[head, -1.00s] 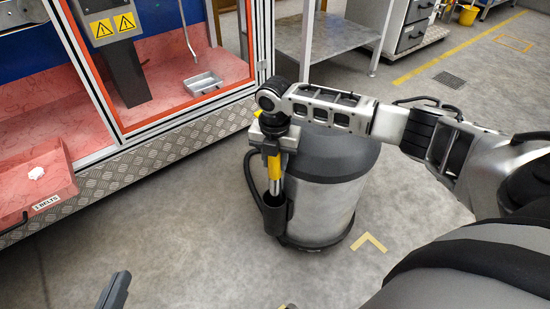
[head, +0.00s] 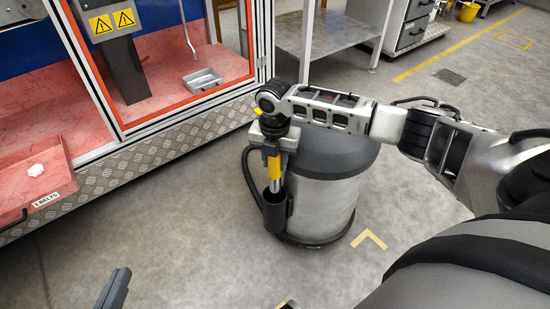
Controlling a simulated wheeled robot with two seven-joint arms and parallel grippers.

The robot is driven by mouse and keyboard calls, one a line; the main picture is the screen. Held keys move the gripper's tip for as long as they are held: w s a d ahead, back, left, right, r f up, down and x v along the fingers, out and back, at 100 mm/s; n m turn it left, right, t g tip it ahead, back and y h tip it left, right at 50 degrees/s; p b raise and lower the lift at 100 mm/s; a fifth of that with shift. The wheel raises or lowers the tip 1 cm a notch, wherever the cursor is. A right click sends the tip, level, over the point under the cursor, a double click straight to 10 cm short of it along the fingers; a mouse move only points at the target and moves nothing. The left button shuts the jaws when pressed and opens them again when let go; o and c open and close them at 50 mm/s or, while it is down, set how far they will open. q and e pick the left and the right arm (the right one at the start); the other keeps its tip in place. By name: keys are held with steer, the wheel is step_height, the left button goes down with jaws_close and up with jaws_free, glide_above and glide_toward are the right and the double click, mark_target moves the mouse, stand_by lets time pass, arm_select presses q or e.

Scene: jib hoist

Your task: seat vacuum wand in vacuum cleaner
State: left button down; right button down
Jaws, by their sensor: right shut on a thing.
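The vacuum cleaner (head: 325,205) is a grey drum with a dark lid, standing upright on the floor. A dark tubular holder (head: 274,211) is on its left front side. The vacuum wand (head: 274,172), with a yellow section and a metal tube, stands about upright. Its lower end goes out of sight at the holder's mouth and appears to be inside it. My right gripper (head: 276,150) points down and is shut on the wand's upper part, hiding its top. Of my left gripper (head: 114,290), only a dark finger shows at the bottom left edge, away from the cleaner.
A dark hose (head: 249,170) curves along the cleaner's left side. A machine with a chequered metal base (head: 170,155) stands behind and left. A red tray labelled belts (head: 60,192) juts out at left. The floor in front is open.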

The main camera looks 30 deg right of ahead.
steer(key=shift+f, duration=0.55)
steer(key=c, duration=0.7)
jaws_free()
